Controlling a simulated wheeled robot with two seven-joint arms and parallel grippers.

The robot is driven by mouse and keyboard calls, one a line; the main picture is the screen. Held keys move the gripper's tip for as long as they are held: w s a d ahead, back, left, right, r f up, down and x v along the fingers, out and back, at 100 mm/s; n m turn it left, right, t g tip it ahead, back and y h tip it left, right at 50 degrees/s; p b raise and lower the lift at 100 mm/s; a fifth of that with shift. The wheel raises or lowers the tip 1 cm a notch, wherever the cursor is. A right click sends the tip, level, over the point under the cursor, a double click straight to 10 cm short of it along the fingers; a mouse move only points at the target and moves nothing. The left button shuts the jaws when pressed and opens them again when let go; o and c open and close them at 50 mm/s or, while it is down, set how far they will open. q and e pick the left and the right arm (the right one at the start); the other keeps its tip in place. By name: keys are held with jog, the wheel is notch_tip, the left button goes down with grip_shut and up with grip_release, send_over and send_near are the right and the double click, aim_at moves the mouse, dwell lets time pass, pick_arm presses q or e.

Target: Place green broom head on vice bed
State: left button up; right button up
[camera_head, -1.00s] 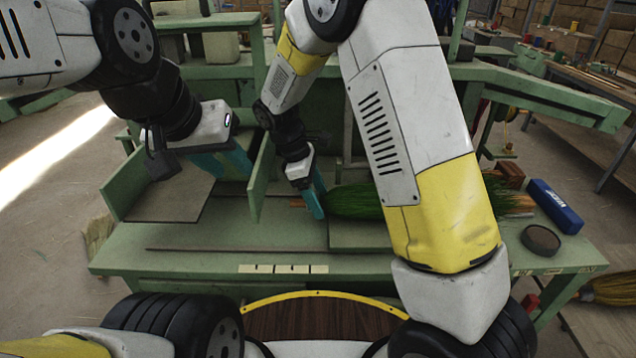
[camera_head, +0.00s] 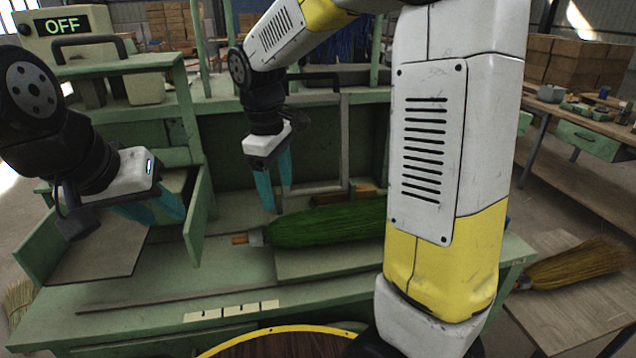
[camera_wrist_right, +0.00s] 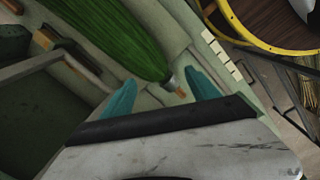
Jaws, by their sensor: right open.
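The green broom head (camera_head: 325,224) lies on its side on the green bench, with its pale neck and short wooden stub (camera_head: 247,238) pointing left. It rests along a raised green plate (camera_head: 300,263); I cannot tell if this is the vice bed. My right arm hides its right end. My right gripper (camera_head: 276,185) is open and empty, above and apart from the neck. In the right wrist view, the broom head (camera_wrist_right: 112,32) ends near the space between the fingers (camera_wrist_right: 160,92). My left gripper (camera_head: 155,210) is over the tray at the left, its fingers apart and empty.
An upright green panel (camera_head: 197,215) stands between the tray (camera_head: 95,262) and the broom head. A straw broom (camera_head: 580,263) lies at the right. A box marked OFF (camera_head: 65,28) is at the back left. The bench front holds a pale label strip (camera_head: 232,310).

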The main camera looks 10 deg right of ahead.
jog(key=s+d+r+m+t+y, duration=0.1)
jog(key=s+d+r+m+t, duration=0.1)
jog(key=s, duration=0.5)
jog(key=s+d+r+m+t+y, duration=0.2)
jog(key=s+d+r+m+t, duration=0.1)
jog(key=s+d+m, duration=0.4)
jog(key=shift+s+d+r+m+t, duration=0.15)
jog(key=shift+d+r+m+t, duration=0.15)
jog(key=shift+r+m, duration=0.6)
